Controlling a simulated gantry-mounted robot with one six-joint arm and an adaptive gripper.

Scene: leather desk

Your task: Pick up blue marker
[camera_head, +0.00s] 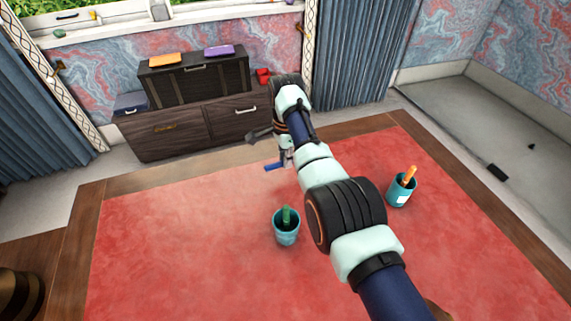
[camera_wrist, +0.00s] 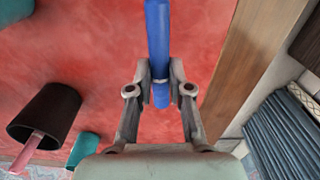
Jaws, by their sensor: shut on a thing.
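The blue marker (camera_wrist: 158,45) is between the fingertips of my gripper (camera_wrist: 160,85) in the wrist view, and the fingers are closed on it near one end. Its long part extends up out of the wrist picture. In the head view the blue marker (camera_head: 275,166) shows as a short blue bar at my gripper (camera_head: 285,158), near the far edge of the red desk top. My arm partly covers the gripper there. I cannot tell how far the marker is above the desk.
A teal cup (camera_head: 286,234) with a green marker (camera_head: 287,215) stands on the red leather desk (camera_head: 180,240). Another teal cup (camera_head: 399,192) with an orange marker (camera_head: 410,174) stands at the right. A dark cabinet (camera_head: 200,125) is behind the desk. The desk's left part is clear.

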